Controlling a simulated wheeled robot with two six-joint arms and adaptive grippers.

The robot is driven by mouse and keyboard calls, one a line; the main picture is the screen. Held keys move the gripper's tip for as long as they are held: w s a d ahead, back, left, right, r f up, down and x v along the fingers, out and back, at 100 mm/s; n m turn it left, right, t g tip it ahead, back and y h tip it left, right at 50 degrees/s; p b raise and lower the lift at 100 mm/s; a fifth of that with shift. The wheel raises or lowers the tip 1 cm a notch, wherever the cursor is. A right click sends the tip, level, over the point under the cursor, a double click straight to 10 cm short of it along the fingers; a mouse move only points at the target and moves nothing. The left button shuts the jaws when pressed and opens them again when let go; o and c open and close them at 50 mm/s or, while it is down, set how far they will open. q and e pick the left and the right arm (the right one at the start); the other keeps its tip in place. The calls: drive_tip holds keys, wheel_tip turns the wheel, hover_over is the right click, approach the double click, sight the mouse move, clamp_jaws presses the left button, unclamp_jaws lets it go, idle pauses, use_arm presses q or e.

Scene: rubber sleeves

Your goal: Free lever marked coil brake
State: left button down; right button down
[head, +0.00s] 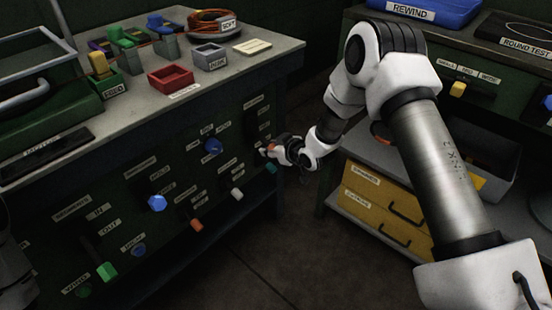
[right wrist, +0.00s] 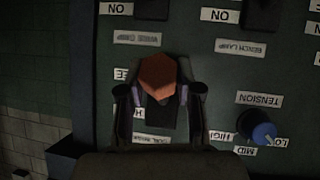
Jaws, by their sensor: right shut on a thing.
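The coil brake lever has an orange-brown knob (right wrist: 157,76) and a dark plate (right wrist: 160,113) on the green panel. In the right wrist view, which is upside down, a small label (right wrist: 153,139) that seems to read coil brake sits at the plate's lower end. Beside the plate are a partly hidden label ending in EE (right wrist: 120,75) and one starting with H (right wrist: 137,112). The knob appears level with the EE label. My right gripper (head: 267,151) is shut on this knob, with a finger on each side (right wrist: 156,94).
A blue tension knob (right wrist: 263,134) is beside the lever. The panel also carries a blue knob (head: 213,146), a white-handled lever (head: 236,194) and an orange-handled lever (head: 196,225). Yellow drawers (head: 385,212) stand to the right, across open floor (head: 290,255).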

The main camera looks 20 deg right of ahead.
drive_tip(key=shift+w+f+t, duration=0.1)
drive_tip(key=shift+f+t, duration=0.15)
drive_tip(key=shift+t, duration=0.05)
drive_tip(key=c, duration=0.9)
unclamp_jaws()
drive_tip(key=shift+c, duration=0.2)
drive_tip(key=shift+o, duration=0.9)
drive_tip(key=shift+w+a+f, duration=0.1)
drive_tip(key=v, duration=1.2)
